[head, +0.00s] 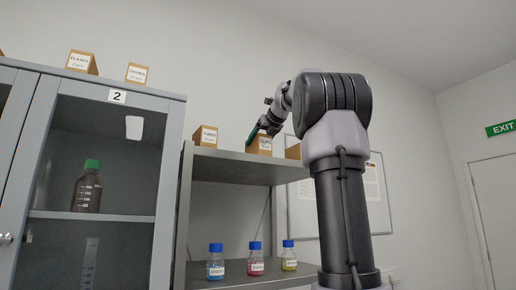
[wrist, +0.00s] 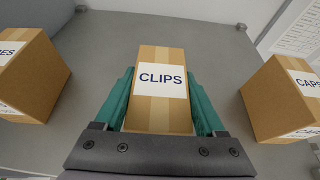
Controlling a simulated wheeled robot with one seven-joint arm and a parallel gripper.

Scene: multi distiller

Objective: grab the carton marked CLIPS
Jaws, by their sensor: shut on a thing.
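The carton marked CLIPS (wrist: 160,100) is a brown box with tape and a white label, in the middle of the wrist view. My gripper (wrist: 160,92) has its teal fingers on both sides of the carton and is shut on it. In the head view the CLIPS carton (head: 259,146) is at the top shelf of the grey rack, with my gripper (head: 254,131) over it. Whether the carton touches the shelf I cannot tell.
A carton marked CAPS (wrist: 285,98) stands to the right and another carton (wrist: 32,75) to the left, both apart from my fingers. The grey shelf (wrist: 215,38) is bare behind. Bottles with blue caps (head: 256,266) stand on the lower shelf. A glass-door cabinet (head: 110,140) is at left.

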